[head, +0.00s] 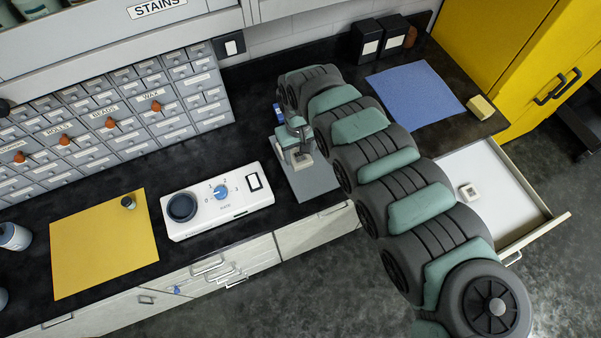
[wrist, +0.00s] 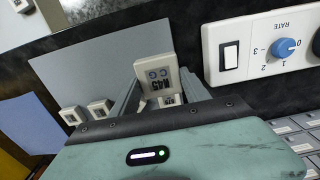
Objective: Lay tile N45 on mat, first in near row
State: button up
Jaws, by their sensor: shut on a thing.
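My gripper (wrist: 160,88) is shut on a pale tile (wrist: 153,70) with two bluish dots and dark lettering that is upside down and seems to read N45. The tile is tilted up between the fingers, over the grey mat (wrist: 95,65). Two other pale tiles, one at the left (wrist: 72,115) and one beside it (wrist: 100,108), lie on the near part of the mat in the wrist view. Part of another pale piece (wrist: 168,99) shows below the held tile. In the head view my gripper (head: 296,142) is above the grey mat (head: 318,184), which my arm partly hides.
A white device with a blue dial (head: 235,205) stands left of the grey mat. A yellow sheet (head: 90,250) lies further left, a blue cloth (head: 425,85) at the right. An open drawer (head: 500,170) at right holds a small white square piece (head: 468,192).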

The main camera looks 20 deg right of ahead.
aim_at(299, 176)
notch_tip(299, 176, down, 11)
jog(key=shift+f, duration=0.1)
dwell(0.4)
jog(key=shift+f, duration=0.1)
jog(key=shift+f, duration=0.1)
jog(key=o, duration=1.5)
jog(key=shift+o, duration=0.2)
notch_tip(299, 176, up, 12)
jog(key=shift+r+p, duration=0.2)
jog(key=shift+p, duration=0.35)
